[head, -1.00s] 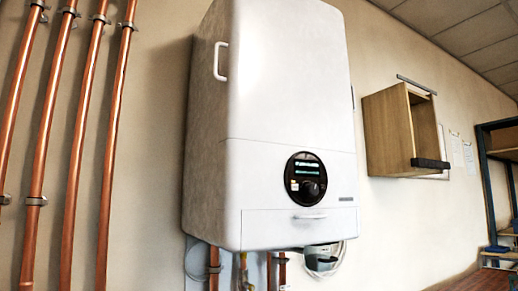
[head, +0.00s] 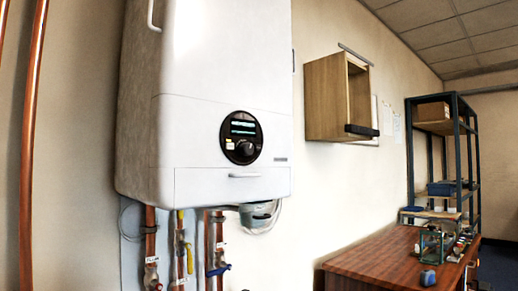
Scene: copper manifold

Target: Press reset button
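A white boiler (head: 220,90) hangs on the wall at the left of centre in the head view. A round black control panel (head: 241,138) sits on its lower front, with a lit display (head: 243,128), a dark knob (head: 244,149) and a small pale square button (head: 230,144) left of the knob. I cannot read any label that marks the reset button. Neither of my grippers is in view.
Copper pipes with valves (head: 221,269) hang under the boiler. A wooden box (head: 325,97) is fixed to the wall on the right. A wooden table (head: 372,258) with tools stands lower right, with a dark metal shelf (head: 409,160) behind it.

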